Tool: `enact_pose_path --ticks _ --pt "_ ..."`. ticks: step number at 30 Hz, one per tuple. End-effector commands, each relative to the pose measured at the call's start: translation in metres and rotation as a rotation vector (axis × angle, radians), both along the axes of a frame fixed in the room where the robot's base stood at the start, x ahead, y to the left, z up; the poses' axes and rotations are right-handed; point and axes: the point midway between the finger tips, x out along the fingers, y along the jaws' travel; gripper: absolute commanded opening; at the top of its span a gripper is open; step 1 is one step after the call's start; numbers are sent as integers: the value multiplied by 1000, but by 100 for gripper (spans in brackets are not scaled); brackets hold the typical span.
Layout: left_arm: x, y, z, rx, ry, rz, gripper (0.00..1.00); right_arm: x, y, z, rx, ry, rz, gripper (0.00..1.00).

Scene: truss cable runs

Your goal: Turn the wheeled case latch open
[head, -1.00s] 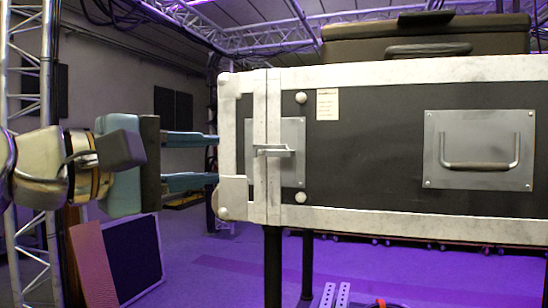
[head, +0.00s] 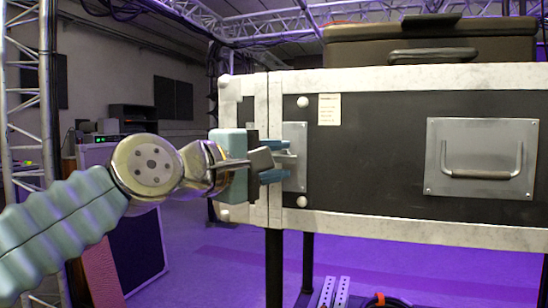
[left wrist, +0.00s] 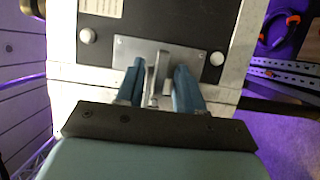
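The wheeled case (head: 365,160) is black with pale metal edging and fills the right of the head view. Its latch is a small metal lever on a square plate (head: 295,135) near the case's left edge. My left gripper (head: 284,160) is in front of the plate and hides most of the latch in the head view. In the left wrist view, the latch lever (left wrist: 158,75) stands between the two blue fingers (left wrist: 160,90). The fingers are apart, with a visible gap on each side of the lever. My right gripper is not in view.
A metal plate with a bail handle (head: 480,172) is on the case's right side. A brown case (head: 430,45) lies on top. A truss upright (head: 25,140) stands at the left. Perforated metal strips (head: 335,292) and a dark coil with orange (head: 385,300) are below the case.

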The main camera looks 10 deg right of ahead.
Motion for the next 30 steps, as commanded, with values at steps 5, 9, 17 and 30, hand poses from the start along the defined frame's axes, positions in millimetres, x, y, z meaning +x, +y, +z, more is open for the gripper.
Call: enact_pose_path --ticks 5,9,17,30 --pt "0 0 0 0 0 0 30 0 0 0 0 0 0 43" --pt "0 0 -1 1 1 0 8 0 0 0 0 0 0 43" --pt "0 -1 -3 10 1 -2 0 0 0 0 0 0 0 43" --pt "1 -2 -3 190 -114 -4 0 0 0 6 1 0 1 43"
